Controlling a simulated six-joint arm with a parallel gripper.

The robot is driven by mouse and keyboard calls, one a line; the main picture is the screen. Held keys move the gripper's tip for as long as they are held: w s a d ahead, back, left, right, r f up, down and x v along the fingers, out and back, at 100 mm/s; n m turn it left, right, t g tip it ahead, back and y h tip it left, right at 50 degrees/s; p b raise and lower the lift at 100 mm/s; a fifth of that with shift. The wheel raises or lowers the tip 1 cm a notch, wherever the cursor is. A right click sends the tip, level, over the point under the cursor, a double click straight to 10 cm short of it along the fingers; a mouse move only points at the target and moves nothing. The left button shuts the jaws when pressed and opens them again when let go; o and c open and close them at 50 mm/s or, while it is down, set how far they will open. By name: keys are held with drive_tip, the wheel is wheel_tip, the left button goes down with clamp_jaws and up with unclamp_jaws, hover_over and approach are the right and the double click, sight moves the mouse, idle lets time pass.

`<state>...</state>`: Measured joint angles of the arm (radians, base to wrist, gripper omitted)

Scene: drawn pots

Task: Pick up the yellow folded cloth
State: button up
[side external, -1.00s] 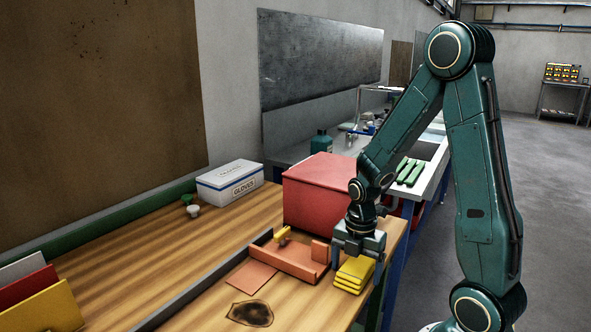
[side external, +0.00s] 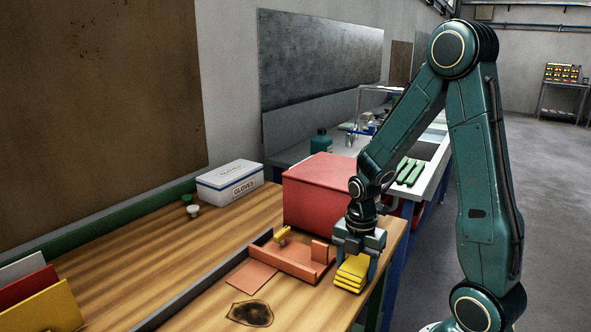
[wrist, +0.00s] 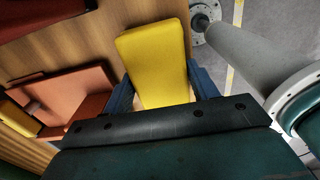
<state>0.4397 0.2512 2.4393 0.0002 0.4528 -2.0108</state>
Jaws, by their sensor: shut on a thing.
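The yellow folded cloth (side external: 351,273) is a small stack of folded layers near the right edge of the wooden bench. My gripper (side external: 358,262) is over it, pointing down, and is shut on it. In the wrist view the cloth (wrist: 155,62) lies between the two blue fingers of my gripper (wrist: 163,88), one on each side. The far end of the cloth sticks out beyond the fingers. The side view does not clearly show whether the cloth touches the bench.
An orange tray (side external: 290,262) with a small yellow piece sits just left of the cloth. A red box (side external: 318,195) stands behind. A flat orange sheet (side external: 252,277) and a dark burn mark (side external: 250,313) are on the bench (side external: 190,245). The bench's right edge is close.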

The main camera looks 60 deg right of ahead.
sight(352, 265)
wheel_tip(352, 265, up, 20)
drive_tip(key=shift+f, duration=0.2)
idle(0.5)
idle(0.4)
drive_tip(key=shift+o, duration=1.4)
drive_tip(key=shift+c, duration=1)
drive_tip(key=w+a+f+n, duration=0.4)
drive_tip(key=a+f, duration=0.2)
drive_tip(key=a, duration=0.5)
drive_tip(key=w+a+f+n, duration=0.4)
drive_tip(key=a+f+n, duration=0.1)
drive_tip(key=a, duration=0.6)
drive_tip(key=shift+f, duration=0.55)
